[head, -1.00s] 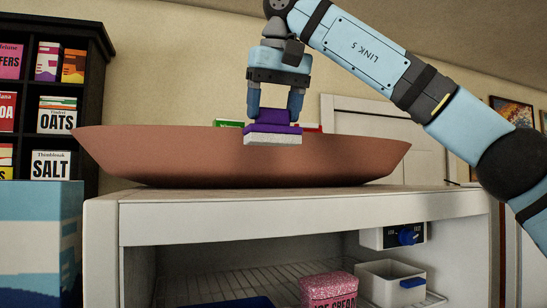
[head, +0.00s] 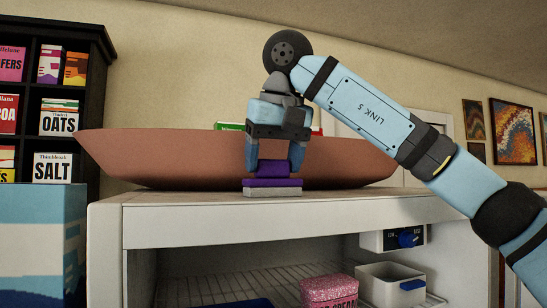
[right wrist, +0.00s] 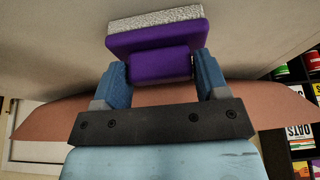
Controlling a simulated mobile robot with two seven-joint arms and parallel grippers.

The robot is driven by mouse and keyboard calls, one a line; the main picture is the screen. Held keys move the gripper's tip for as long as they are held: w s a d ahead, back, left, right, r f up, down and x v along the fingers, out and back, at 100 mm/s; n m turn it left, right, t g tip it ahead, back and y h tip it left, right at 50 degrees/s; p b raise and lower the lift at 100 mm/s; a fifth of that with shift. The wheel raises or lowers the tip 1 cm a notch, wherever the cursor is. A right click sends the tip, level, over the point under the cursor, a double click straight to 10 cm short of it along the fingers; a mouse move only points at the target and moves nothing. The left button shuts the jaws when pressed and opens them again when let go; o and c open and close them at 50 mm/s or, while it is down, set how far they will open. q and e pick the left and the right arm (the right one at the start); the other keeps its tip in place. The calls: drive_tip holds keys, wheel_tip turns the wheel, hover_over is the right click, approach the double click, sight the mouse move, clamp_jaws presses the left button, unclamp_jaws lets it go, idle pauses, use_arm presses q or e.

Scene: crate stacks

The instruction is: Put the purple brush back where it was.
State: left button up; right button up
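The purple brush (head: 272,183) has a purple handle and back and a pale bristle block underneath. My right gripper (head: 273,168) is shut on its handle from above. The brush is level at the front of the white fridge top (head: 340,199), in front of the big brown bowl (head: 200,165). I cannot tell whether the bristles touch the top. The right wrist view shows the handle of the brush (right wrist: 158,66) between both fingers (right wrist: 160,78). My left gripper is not in view.
A green item (head: 229,126) shows above the bowl's rim. The fridge is open below, with a pink ice cream box (head: 329,290) and a white bin (head: 385,288). A dark shelf (head: 100,60) of food boxes stands at left. The fridge top is bare right of the brush.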

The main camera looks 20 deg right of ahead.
drive_tip(key=o, duration=0.3)
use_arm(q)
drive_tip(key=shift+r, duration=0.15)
use_arm(e)
drive_tip(key=shift+w, duration=0.1)
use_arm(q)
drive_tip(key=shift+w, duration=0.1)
use_arm(e)
drive_tip(key=shift+r, duration=0.15)
drive_tip(key=v, duration=1.2)
